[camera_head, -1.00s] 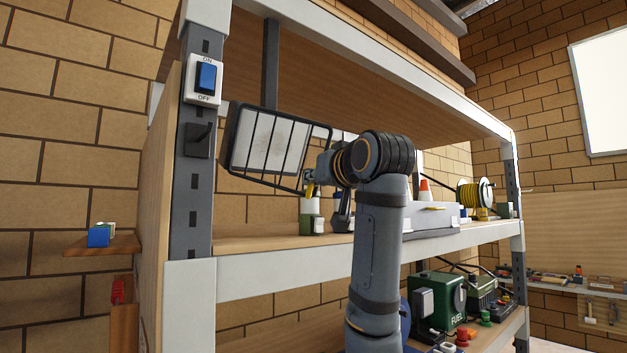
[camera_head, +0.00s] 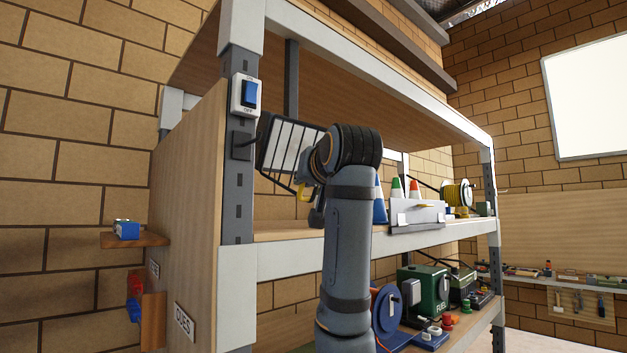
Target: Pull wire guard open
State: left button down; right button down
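The wire guard (camera_head: 272,146) is a dark frame with thin bars over a pale panel, just right of the shelf's front left post. Its right part is hidden behind my arm. Its lower right edge appears to stand a little off the pale panel. One arm rises from the bottom middle, which I take to be my right. Its wrist covers most of the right gripper (camera_head: 306,182), which points left and away at the guard's right edge. A small yellow part shows there. Whether the fingers hold the guard is hidden. My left gripper is not in view.
A blue rocker switch (camera_head: 249,93) is on the post (camera_head: 238,190) beside the guard. A small ledge (camera_head: 135,239) juts out left of the shelf.

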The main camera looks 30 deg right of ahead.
jog(key=shift+s+a+r, duration=0.1)
jog(key=shift+a+r, duration=0.2)
jog(key=shift+r, duration=0.05)
